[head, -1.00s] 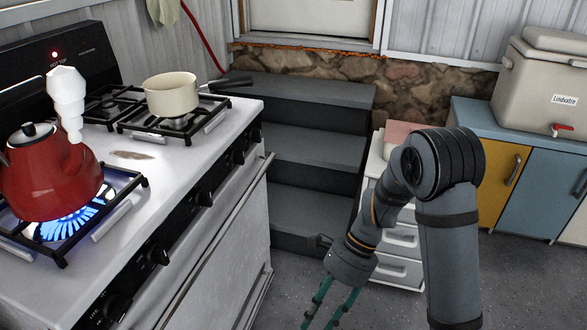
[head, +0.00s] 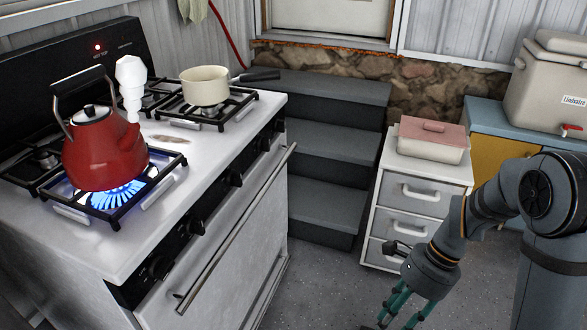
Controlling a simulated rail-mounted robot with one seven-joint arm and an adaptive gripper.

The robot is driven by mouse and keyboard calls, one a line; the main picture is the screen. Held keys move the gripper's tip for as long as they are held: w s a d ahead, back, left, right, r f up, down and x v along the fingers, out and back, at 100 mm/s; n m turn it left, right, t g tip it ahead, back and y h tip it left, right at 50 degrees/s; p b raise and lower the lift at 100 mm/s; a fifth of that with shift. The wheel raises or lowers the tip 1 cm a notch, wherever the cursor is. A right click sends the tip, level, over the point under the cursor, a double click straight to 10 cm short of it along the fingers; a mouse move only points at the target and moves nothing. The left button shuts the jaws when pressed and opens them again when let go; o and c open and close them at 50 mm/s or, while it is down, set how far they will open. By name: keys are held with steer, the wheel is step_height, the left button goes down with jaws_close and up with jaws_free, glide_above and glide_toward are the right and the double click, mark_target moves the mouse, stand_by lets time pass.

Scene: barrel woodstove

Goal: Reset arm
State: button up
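My arm is at the lower right of the head view, with my gripper (head: 402,312) pointing down at the bottom edge. Its green fingers show a gap between them and nothing is seen in it; the tips are partly cut off by the frame. The gripper is above the floor, in front of a white drawer cabinet (head: 411,214) and well to the right of the stove (head: 232,240). It touches nothing that I can see.
A red kettle (head: 98,150) steams over a lit blue burner flame (head: 118,196). A cream pot (head: 205,86) sits on a rear burner grate. Dark steps (head: 325,150) rise behind. A pink-lidded dish (head: 432,140) stands on the cabinet. Floor between stove and cabinet is clear.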

steer(key=shift+w+a, duration=0.3)
steer(key=shift+w, duration=0.05)
